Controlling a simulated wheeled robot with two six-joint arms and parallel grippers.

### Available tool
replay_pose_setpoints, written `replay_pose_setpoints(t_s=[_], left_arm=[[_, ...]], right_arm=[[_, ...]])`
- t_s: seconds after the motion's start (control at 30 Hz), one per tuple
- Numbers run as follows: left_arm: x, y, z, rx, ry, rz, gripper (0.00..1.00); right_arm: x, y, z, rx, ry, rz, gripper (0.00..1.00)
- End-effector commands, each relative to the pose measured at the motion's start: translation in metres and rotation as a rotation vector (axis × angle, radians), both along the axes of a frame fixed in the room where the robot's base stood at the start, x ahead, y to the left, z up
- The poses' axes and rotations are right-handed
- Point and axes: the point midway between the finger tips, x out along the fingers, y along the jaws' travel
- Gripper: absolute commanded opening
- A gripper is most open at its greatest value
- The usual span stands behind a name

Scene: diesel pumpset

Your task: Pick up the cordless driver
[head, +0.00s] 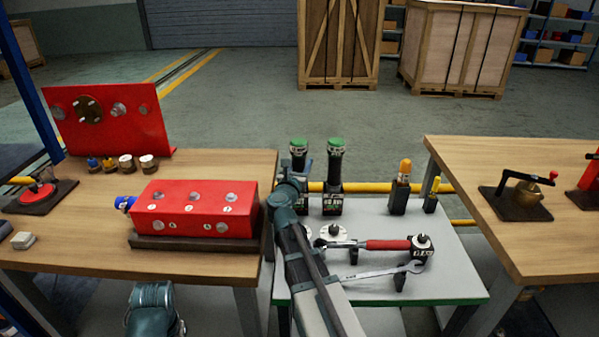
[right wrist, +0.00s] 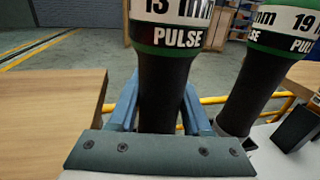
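Two cordless drivers with green ends and black handles stand upright at the back left of the grey bench (head: 450,270). The left one (head: 299,150) is marked 13 mm PULSE and also shows in the right wrist view (right wrist: 162,85). The right one (head: 335,165) is marked 19 mm PULSE, seen too in the wrist view (right wrist: 255,85). My right gripper (right wrist: 160,100) has its blue fingers either side of the 13 mm driver's handle, below its label. Whether they press on it is not clear. Of my left arm, only a teal part shows at the bottom left; its fingers are unseen.
A red-handled torque wrench (head: 385,245) and a spanner (head: 375,271) lie on supports in front of the drivers. Two small yellow-topped tools (head: 400,190) (head: 431,195) stand to the right. A red block (head: 195,209) sits on the left wooden table (head: 90,262). Another wooden table (head: 500,160) is at right.

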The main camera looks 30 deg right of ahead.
Motion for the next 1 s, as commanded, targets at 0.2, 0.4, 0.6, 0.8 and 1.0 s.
replay_pose_setpoints(t_s=[0.2, 0.4, 0.6, 0.8, 1.0], left_arm=[[0.0000, 0.0000, 0.0000, 0.000, 0.000, 0.000, 0.50], [0.0000, 0.0000, 0.0000, 0.000, 0.000, 0.000, 0.50], [0.0000, 0.0000, 0.0000, 0.000, 0.000, 0.000, 0.50], [0.0000, 0.0000, 0.0001, 0.000, 0.000, 0.000, 0.50], [0.0000, 0.0000, 0.0001, 0.000, 0.000, 0.000, 0.50]], right_arm=[[-0.0001, 0.0001, 0.0001, 0.000, 0.000, 0.000, 0.05], [-0.0001, 0.0001, 0.0001, 0.000, 0.000, 0.000, 0.00], [0.0001, 0.0001, 0.0001, 0.000, 0.000, 0.000, 0.00], [0.0001, 0.0001, 0.0001, 0.000, 0.000, 0.000, 0.00], [0.0001, 0.0001, 0.0001, 0.000, 0.000, 0.001, 0.00]])
